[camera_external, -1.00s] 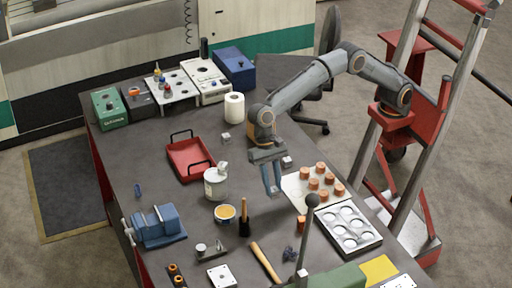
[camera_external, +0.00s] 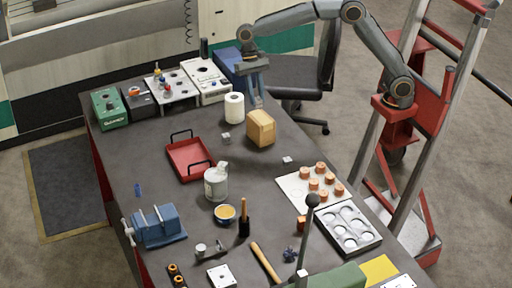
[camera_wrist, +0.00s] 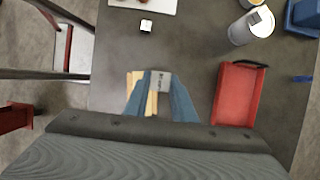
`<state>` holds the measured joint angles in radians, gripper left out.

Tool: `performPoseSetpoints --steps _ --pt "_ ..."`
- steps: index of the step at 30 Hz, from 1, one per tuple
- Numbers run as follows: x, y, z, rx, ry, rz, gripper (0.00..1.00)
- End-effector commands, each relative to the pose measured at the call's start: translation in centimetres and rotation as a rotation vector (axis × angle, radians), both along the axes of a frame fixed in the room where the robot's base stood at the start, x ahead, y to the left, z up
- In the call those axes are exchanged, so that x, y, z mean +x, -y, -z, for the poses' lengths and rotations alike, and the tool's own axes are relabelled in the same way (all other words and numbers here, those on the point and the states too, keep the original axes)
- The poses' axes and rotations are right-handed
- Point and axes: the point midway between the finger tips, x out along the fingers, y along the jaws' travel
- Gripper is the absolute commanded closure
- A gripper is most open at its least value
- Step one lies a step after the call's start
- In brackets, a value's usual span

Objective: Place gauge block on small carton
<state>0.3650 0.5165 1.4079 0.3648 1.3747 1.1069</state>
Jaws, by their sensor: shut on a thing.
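The small carton, a tan box (camera_external: 260,128), stands upright on the bench right of the paper roll; its tan stripes show in the wrist view (camera_wrist: 134,84) beyond my fingers, partly covered. My gripper (camera_external: 258,98) points down, just above and behind the carton in the external view. In the wrist view my gripper (camera_wrist: 160,92) is shut on a small grey block with dark marking, the gauge block (camera_wrist: 160,79). The block overlaps the carton there; the gap between them cannot be judged. In the external view the block is too small to make out clearly.
A white roll (camera_external: 234,106) stands close left of the carton. Small pale cubes lie at its left (camera_external: 225,138) and right front (camera_external: 287,160). A red tray (camera_external: 190,158) and a white canister (camera_external: 216,184) are farther left. Instrument boxes (camera_external: 205,82) line the back.

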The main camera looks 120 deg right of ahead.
Motion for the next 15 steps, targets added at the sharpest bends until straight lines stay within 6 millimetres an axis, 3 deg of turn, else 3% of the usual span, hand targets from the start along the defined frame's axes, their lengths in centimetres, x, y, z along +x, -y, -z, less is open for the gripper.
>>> performPoseSetpoints --steps 3,8,15 --pt "-2.1 2.5 -0.9 0.005 0.0 0.003 1.0" --pt "-3.3 3.8 -0.9 0.009 0.0 0.0 1.0" --pt "-3.5 3.9 3.0 0.01 -0.002 -0.002 1.0"
